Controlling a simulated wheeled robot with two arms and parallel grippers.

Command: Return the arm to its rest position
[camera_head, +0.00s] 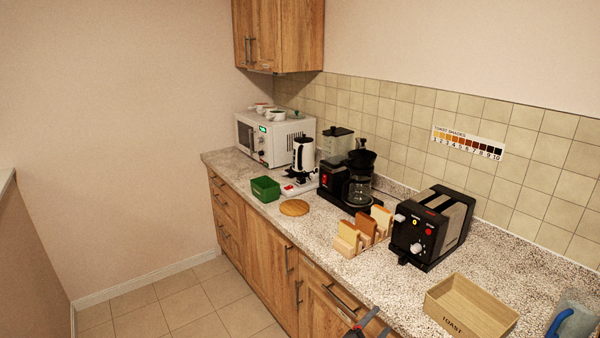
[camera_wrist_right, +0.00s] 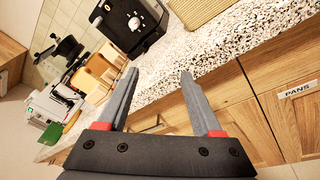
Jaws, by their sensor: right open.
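My right gripper (camera_head: 366,325) shows at the bottom edge of the head view, in front of the counter's drawer fronts. In the right wrist view its two grey fingers (camera_wrist_right: 158,95) are spread apart with nothing between them. The counter edge and wooden cabinet fronts (camera_wrist_right: 235,100) lie beyond the fingertips. My left gripper is not in the head view.
The speckled counter (camera_head: 335,285) holds a toast box (camera_head: 470,308), a black toaster (camera_head: 432,228), a rack with bread slices (camera_head: 362,232), a coffee maker (camera_head: 350,182), a green bin (camera_head: 265,189) and a microwave (camera_head: 275,138). The tiled floor (camera_head: 185,300) at left is clear.

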